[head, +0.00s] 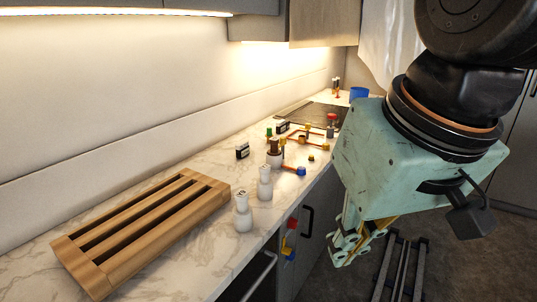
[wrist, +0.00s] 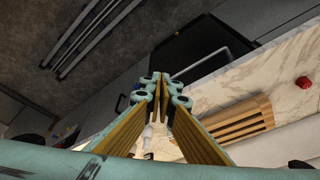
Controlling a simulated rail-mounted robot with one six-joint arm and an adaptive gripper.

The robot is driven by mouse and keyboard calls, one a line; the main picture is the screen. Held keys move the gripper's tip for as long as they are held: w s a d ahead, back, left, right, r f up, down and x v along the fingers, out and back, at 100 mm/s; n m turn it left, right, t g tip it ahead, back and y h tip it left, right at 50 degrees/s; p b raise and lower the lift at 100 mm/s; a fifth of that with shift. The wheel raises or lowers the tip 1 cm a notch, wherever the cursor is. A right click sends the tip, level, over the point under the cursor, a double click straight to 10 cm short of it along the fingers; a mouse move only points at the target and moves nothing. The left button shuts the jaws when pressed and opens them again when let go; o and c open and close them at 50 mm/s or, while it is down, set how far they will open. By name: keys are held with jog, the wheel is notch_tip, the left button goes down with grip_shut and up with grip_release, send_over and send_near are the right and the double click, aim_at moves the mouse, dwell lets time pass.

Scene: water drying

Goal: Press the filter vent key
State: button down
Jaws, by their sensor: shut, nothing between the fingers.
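My gripper (head: 347,247) is a pale green block with jointed fingers and yellowish inner pads. It hangs off the front side of the counter, to the right of the items on it. In the wrist view the fingertips (wrist: 157,80) come together with nothing between them. I cannot tell which part is the filter vent key. A cluster of small pipe parts in red, orange, blue and yellow (head: 294,138) stands on the counter's middle. A brown-capped white bottle (head: 274,159) stands at its near side. My gripper is apart from all of these.
A slatted wooden rack (head: 143,234) lies on the marble counter (head: 205,262) at the near left. Two white bottles (head: 242,221) and (head: 265,190) stand beyond it. A small black box (head: 242,151) is near the wall.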

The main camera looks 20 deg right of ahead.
jog(key=w+r+m+y+p, duration=0.1)
jog(key=w+r+m+p, duration=0.2)
jog(key=w, duration=0.9)
jog(key=w+r+m+y+p, duration=0.1)
jog(key=w+r+m+p, duration=0.15)
jog(key=w, duration=0.95)
jog(key=w+r+m+y+p, duration=0.2)
jog(key=w+r+p, duration=0.2)
jog(key=w, duration=0.8)
jog(key=w+d+f+m+t+p, duration=0.1)
jog(key=w+d+f+m+p, duration=0.2)
jog(key=w, duration=0.6)
jog(key=w+d+m+t+p, duration=0.1)
jog(key=w+d+m, duration=0.1)
jog(key=w+d, duration=0.45)
jog(key=w+d+f+m+t+p, duration=0.2)
jog(key=w+d+f+m+p, duration=0.6)
jog(key=w+d+f, duration=1)
jog(key=w+d+m, duration=0.1)
jog(key=w+d, duration=0.2)
jog(key=w, duration=0.1)
jog(key=shift+w+f+t+h, duration=0.15)
jog(key=shift+f+t+h, duration=0.1)
jog(key=shift+t+h, duration=0.05)
jog(key=shift+a+f, duration=0.1)
jog(key=shift+f, duration=0.1)
